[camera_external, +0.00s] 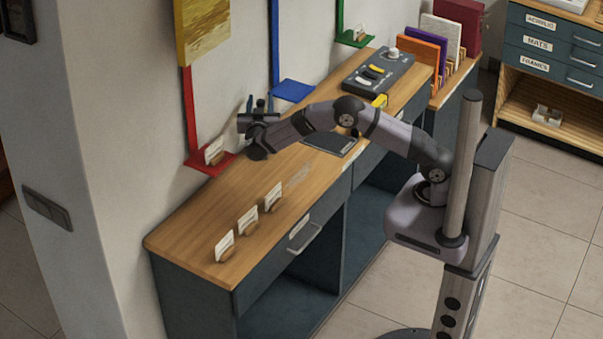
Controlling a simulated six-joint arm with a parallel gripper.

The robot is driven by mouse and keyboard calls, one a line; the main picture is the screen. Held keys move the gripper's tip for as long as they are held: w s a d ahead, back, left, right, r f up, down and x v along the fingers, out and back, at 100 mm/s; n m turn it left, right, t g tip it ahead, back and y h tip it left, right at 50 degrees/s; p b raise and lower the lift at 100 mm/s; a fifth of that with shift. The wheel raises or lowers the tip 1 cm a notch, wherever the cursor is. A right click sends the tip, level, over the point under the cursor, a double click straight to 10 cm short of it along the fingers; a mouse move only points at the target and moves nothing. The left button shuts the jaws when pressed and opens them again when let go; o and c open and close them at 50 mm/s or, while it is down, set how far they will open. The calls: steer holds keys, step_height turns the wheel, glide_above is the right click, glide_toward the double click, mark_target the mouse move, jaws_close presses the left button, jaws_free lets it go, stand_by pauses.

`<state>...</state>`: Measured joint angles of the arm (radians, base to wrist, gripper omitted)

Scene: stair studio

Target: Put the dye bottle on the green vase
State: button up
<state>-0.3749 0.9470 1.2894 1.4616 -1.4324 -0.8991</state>
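I cannot make out a dye bottle or a green vase in this view. A green wall shelf (352,41) at the top holds a small card in a wooden stand (359,32). My gripper (260,103) is above the back edge of the wooden counter, between the red and blue shelves. Its two dark fingers point up and away from the camera and stand apart, with no held object clearly visible between them.
The wooden counter (205,212) carries several cards in stands (248,220) at its front left. A red shelf (209,165) holds a card; the blue shelf (293,90) looks empty. A dark tray (378,75) with small items and coloured folders (428,50) stand farther back.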

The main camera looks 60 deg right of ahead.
steer(key=b+v, duration=0.1)
steer(key=v, duration=0.7)
steer(key=shift+a, duration=0.15)
